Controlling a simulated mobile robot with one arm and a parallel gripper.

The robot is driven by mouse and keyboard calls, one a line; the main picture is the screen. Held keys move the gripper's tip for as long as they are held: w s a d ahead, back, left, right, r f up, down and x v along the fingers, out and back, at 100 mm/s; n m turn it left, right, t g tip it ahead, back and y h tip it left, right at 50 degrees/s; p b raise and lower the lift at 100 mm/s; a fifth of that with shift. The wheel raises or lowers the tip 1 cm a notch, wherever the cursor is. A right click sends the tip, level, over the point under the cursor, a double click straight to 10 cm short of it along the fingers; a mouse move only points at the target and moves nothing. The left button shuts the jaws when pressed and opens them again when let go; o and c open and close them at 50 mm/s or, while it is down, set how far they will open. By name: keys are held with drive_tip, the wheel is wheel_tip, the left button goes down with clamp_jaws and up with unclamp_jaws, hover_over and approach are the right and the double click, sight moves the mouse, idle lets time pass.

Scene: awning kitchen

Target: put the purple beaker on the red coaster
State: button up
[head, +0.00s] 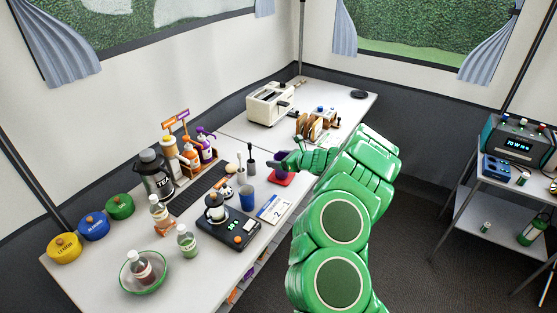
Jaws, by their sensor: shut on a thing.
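The purple beaker (276,170) is at my gripper (285,161), near the front edge of the white counter. My gripper is shut on the beaker; its fingers are small and partly merge with it in the head view. The red coaster (287,181) lies flat on the counter directly below and slightly right of the beaker. The beaker overlaps the coaster in the picture. I cannot tell whether the beaker's base touches it. My green arm comes in from the lower right.
A blue cup (247,197) stands left of the coaster. A white card (273,208) and a black scale (230,228) with a glass pot lie nearer. A toast rack (312,128) and toaster (269,103) stand behind. Bottles, canisters and a green bowl (126,285) fill the left.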

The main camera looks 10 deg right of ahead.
drive_tip(key=o, duration=1.1)
drive_tip(key=shift+f, duration=0.1)
drive_tip(key=shift+c, duration=0.2)
